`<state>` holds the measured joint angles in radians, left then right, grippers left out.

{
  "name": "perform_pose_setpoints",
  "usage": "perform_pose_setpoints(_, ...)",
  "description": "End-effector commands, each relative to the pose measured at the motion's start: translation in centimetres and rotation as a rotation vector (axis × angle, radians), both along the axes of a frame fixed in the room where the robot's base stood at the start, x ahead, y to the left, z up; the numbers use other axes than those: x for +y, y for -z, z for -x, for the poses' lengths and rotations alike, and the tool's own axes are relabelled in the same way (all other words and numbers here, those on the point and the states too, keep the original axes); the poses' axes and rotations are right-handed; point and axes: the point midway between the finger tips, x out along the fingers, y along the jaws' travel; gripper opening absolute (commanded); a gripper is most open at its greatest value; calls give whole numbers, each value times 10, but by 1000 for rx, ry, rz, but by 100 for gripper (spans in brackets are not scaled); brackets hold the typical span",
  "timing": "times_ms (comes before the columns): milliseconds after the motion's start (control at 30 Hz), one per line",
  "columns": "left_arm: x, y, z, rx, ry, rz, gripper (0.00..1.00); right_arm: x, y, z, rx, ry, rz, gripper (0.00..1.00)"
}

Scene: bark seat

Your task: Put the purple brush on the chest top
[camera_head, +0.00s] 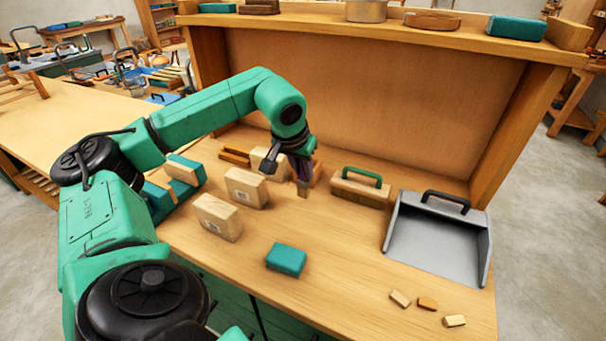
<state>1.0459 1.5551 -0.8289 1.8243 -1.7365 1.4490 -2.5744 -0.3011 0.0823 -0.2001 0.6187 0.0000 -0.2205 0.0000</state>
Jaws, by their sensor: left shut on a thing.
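My left gripper (301,172) is over the back middle of the workbench, pointing down. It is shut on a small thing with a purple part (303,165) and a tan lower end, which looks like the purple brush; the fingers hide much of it. The lower end is close to the bench, but I cannot tell whether it touches. A raised wooden top ledge (385,31) runs along the back above a brown panel; it looks like the chest top. My right gripper is not in view.
Pale wooden blocks (246,188) stand left of the gripper. A green-handled brush (361,188) and a grey dustpan (432,239) lie to the right. A teal block (286,259) and small wood pieces are in front.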

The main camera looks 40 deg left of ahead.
Motion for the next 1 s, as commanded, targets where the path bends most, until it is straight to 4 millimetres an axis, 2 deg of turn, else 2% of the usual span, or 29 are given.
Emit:
perform_pose_setpoints(33, 0, 11, 0, 4, -1, -2, 0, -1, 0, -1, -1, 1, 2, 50)
perform_pose_setpoints(133, 1, 24, 0, 2, -1, -1, 0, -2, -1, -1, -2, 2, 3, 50)
perform_pose_setpoints(467, 0, 30, 0, -1, 0, -1, 0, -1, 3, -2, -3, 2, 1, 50)
perform_pose_setpoints(500, 0, 30, 0, -1, 0, -1, 29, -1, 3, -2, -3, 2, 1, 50)
perform_pose_setpoints(567, 0, 29, 0, -1, 0, -1, 52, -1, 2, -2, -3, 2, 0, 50)
perform_pose_setpoints(600, 0, 29, 0, -1, 0, -1, 55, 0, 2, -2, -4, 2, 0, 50)
perform_pose_setpoints(867, 0, 28, 0, 0, 0, -1, 55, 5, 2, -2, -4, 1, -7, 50)
perform_pose_setpoints(1000, -1, 17, 2, -3, 0, -1, 55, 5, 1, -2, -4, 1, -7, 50)
